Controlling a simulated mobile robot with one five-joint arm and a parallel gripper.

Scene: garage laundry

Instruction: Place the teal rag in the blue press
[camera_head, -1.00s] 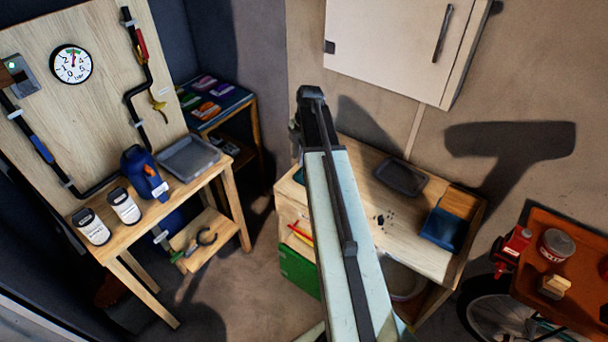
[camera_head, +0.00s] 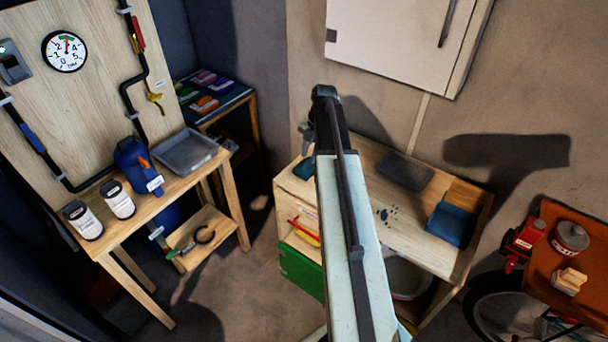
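A small teal patch (camera_head: 304,168), which looks like the teal rag, shows at the left end of the wooden bench (camera_head: 405,220), beside my arm. Part of it may be hidden. A blue open-topped box (camera_head: 452,222), which may be the blue press, sits at the bench's right end in front of a wooden block. My arm rises through the middle of the picture and bends over at its top. The grey end of my gripper (camera_head: 308,138) shows just left of the arm, above the teal patch. Its fingers are too small and hidden to read.
A dark tray (camera_head: 406,171) and dark crumbs (camera_head: 387,215) lie on the bench between the teal patch and the blue box. A wall cabinet (camera_head: 395,45) hangs above. A table with bottles and a grey tray (camera_head: 186,151) stands left. An orange cart (camera_head: 570,260) stands right.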

